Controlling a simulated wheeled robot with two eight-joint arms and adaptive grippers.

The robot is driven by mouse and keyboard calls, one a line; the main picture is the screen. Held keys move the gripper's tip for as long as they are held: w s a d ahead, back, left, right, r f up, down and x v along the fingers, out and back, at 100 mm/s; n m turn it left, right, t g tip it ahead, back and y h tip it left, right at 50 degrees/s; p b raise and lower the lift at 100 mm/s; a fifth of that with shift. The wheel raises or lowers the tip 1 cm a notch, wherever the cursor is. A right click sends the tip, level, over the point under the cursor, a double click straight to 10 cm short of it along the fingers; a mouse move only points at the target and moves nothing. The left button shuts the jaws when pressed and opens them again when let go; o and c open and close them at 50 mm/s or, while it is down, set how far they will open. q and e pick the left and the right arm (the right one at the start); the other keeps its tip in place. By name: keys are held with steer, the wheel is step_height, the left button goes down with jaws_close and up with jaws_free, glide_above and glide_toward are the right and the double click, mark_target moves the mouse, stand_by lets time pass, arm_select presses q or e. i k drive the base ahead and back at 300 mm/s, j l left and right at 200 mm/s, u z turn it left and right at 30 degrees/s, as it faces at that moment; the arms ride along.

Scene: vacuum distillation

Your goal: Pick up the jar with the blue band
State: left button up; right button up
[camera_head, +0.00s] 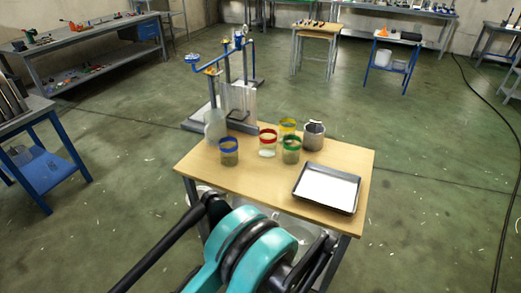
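The jar with the blue band (229,156) stands upright on the wooden table (240,180), near its left front part. It is see-through, with darker contents low down, and nothing is holding it. Teal and black parts of my own arm fill the bottom middle of the view, in front of the table's near edge. No fingertips of my left or right gripper can be made out, so I cannot see either one relative to the jar.
Jars with red (268,147), green (291,154) and yellow (287,127) bands stand right of it. A grey pot (314,138) and a black-rimmed tray (328,188) are further right. A glass vessel (215,127) and distillation stand (246,85) are behind.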

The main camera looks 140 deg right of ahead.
mark_target(228, 145)
steer(key=z, duration=4.6)
